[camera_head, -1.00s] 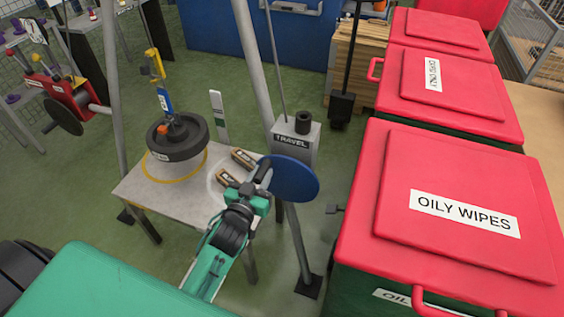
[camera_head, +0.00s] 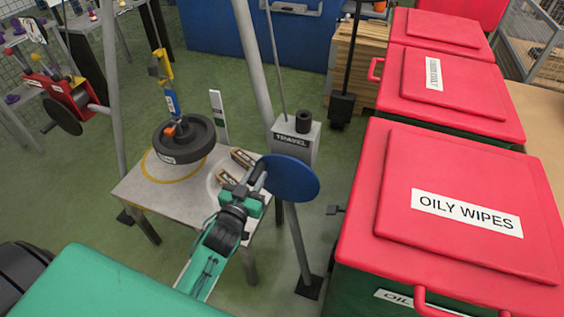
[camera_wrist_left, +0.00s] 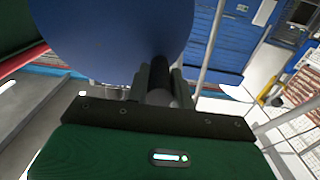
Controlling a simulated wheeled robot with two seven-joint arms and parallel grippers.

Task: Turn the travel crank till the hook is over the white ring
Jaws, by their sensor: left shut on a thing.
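The blue travel crank disc (camera_head: 294,178) is on the post below the grey TRAVEL box (camera_head: 298,147). My left gripper (camera_head: 252,188) is shut on the dark crank handle (camera_head: 259,171) at the disc's left side. In the wrist view the handle (camera_wrist_left: 159,75) sits between the fingers, in front of the disc (camera_wrist_left: 110,35). The yellow hook block (camera_head: 164,68) hangs at the left with a blue link and a dark round weight (camera_head: 190,146) below it. The white ring (camera_head: 210,178) lies to the right, partly hidden by wooden blocks and my gripper. My right gripper is out of view.
Wooden blocks (camera_head: 243,158) lie on the grey table (camera_head: 185,195) by the white ring. Grey frame legs (camera_head: 113,100) stand around the table. Red-lidded bins (camera_head: 450,200) fill the right side. A red winch (camera_head: 72,100) is at the left.

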